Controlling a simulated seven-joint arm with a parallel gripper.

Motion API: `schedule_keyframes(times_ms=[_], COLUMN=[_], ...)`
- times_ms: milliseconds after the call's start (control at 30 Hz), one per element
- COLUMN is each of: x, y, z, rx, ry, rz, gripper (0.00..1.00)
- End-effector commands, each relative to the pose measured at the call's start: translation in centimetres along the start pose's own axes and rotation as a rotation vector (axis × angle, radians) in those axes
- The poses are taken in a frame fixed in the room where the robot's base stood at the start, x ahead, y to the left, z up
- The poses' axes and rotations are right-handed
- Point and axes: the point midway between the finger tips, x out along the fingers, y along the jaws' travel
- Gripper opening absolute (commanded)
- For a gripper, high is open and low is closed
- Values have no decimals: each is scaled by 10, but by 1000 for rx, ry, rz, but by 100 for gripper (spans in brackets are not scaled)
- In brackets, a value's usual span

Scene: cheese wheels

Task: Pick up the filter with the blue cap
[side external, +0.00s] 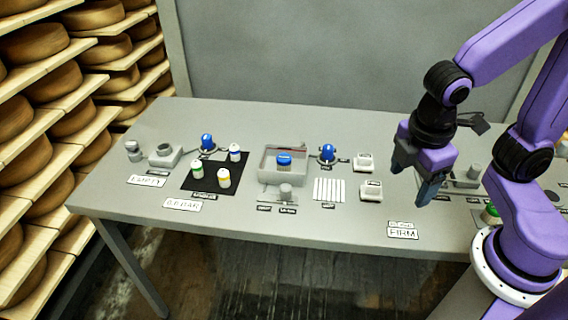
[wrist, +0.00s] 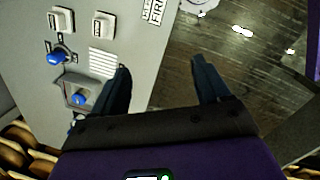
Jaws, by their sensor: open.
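A small white filter with a blue cap (side external: 235,153) stands upright on the black mat (side external: 213,184) in the side view. A green-capped filter (side external: 197,170) and a yellow-capped filter (side external: 223,179) stand on the same mat. My gripper (side external: 420,186) is open and empty above the right part of the table, far to the right of the mat. In the wrist view my gripper's two fingers (wrist: 162,70) are spread apart with nothing between them. I cannot make out the blue-capped filter in the wrist view.
Blue knobs (side external: 207,142) and (side external: 328,152) rise from the table. White blocks (side external: 371,191) and a striped white patch (side external: 328,190) lie between my gripper and the mat. Cheese shelves (side external: 90,80) stand left.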

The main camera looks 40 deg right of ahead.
Motion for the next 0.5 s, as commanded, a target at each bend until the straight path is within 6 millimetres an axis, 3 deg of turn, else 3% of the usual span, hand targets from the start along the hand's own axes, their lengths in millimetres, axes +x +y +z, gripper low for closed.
schedule_keyframes(times_ms=[200,500], x=[11,35], y=[54,118], z=[-64,-150], rx=[-212,-488], ry=[-197,-479], rz=[135,292], gripper=[76,76])
